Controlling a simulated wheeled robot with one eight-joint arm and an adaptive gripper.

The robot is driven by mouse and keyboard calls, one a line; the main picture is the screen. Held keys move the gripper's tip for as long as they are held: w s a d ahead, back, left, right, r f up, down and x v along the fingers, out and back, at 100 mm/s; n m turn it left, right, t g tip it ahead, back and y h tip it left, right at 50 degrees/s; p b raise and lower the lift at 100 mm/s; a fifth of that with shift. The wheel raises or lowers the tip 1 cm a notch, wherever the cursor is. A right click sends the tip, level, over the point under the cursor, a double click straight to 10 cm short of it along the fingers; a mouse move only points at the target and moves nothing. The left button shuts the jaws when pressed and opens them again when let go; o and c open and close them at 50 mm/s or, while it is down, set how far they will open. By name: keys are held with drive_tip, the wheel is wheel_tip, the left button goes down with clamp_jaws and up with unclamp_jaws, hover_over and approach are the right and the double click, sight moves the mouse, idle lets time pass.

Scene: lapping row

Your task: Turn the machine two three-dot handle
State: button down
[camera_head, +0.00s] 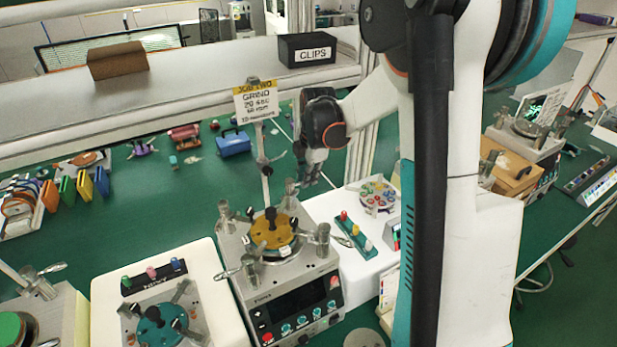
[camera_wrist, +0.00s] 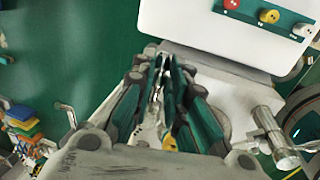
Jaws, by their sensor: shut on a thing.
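The grey lapping machine (camera_head: 290,284) stands in the middle of the head view, with a yellow disc (camera_head: 273,229) on its plate and several metal posts with lever handles around it. The sign (camera_head: 256,101) behind it reads partly as "TWO" and "GRIND". My gripper (camera_head: 311,174) is at the machine's back right, beside the rear post (camera_head: 289,199). In the wrist view my gripper (camera_wrist: 162,90) is shut on a slim metal handle (camera_wrist: 157,92), mostly hidden between the fingers. I cannot make out dots on it. Another post with a lever (camera_wrist: 275,138) shows at right.
A white fixture (camera_head: 204,264) stands left. A shelf (camera_head: 205,75) with a CLIPS box (camera_head: 307,49) runs behind.

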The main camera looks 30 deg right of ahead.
idle(0.4)
drive_tip(key=c, duration=1.6)
unclamp_jaws()
drive_tip(key=r, duration=0.4)
drive_tip(key=s+r, duration=0.1)
drive_tip(key=r, duration=0.3)
drive_tip(key=s+r, duration=0.1)
drive_tip(key=r, duration=0.2)
drive_tip(key=shift+s+r, duration=0.1)
drive_tip(key=shift+r, duration=0.3)
